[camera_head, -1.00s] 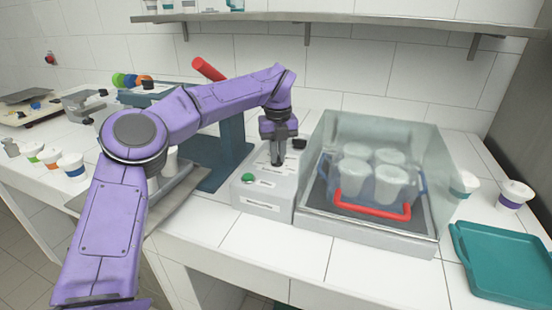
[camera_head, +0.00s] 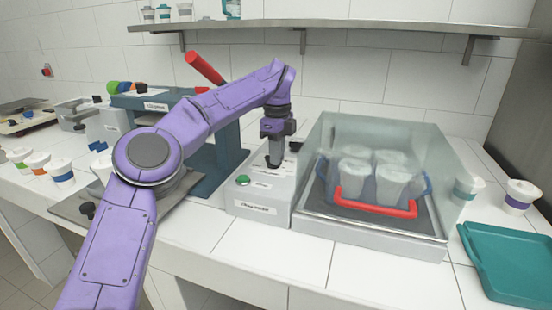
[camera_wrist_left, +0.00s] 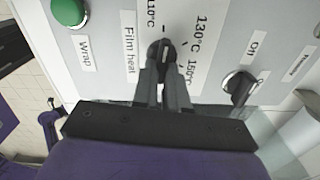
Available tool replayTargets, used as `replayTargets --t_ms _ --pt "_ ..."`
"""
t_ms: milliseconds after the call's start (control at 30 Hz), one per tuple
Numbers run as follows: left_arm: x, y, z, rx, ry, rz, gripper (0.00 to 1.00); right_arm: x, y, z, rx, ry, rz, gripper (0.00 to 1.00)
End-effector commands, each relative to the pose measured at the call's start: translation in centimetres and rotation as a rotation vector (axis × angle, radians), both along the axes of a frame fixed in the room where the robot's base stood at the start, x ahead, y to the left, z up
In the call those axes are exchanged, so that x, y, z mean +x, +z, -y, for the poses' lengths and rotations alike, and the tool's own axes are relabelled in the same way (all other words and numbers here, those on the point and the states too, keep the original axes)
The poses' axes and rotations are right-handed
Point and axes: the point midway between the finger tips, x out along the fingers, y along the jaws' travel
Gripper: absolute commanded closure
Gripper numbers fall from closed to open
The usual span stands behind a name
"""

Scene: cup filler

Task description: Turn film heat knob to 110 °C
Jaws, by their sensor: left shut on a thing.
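My left gripper (camera_head: 275,163) points down at the grey control box (camera_head: 262,190) beside the clear-covered chamber. In the left wrist view my left gripper (camera_wrist_left: 163,60) is shut on the dark film heat knob (camera_wrist_left: 161,47). The fingers hide part of the knob. The label "Film heat" (camera_wrist_left: 130,50) is left of it. Marks 110 °C (camera_wrist_left: 152,14), 130 °C (camera_wrist_left: 202,35) and 150 °C (camera_wrist_left: 190,76) surround it. I cannot tell surely which mark the knob points to. My right gripper is not in view.
A second black knob (camera_wrist_left: 240,86) by an "Off" label and a green button (camera_wrist_left: 68,12) labelled "Wrap" are on the same panel. The clear cover (camera_head: 430,150) stands right of the box over several cups. A teal tray (camera_head: 510,262) lies at the far right.

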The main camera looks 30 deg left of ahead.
Motion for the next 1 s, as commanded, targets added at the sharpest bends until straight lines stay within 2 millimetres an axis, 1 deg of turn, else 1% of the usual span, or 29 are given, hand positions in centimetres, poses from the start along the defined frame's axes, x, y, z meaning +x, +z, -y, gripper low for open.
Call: replayTargets --t_ms 100,333,867,900,933,967,1000 --pt "0.10 -0.09 -0.03 0.002 0.058 0.002 1.00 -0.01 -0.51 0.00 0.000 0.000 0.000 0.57" --pt "0.16 -0.02 -0.09 0.002 0.126 0.002 1.00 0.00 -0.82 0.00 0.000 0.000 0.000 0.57" --pt "0.17 0.04 -0.14 0.002 0.147 0.001 1.00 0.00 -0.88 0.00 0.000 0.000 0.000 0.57" --pt "0.17 0.03 -0.13 0.002 0.147 0.001 0.74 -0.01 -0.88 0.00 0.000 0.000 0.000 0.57" --pt "0.17 0.04 -0.13 0.002 0.147 0.001 0.64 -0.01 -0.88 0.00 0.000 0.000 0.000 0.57" --pt "0.17 0.03 -0.12 0.002 0.147 0.001 0.62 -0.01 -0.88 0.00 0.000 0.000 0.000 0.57" --pt "0.17 0.03 -0.10 0.002 0.146 0.001 0.62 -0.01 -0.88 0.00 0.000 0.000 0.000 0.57"
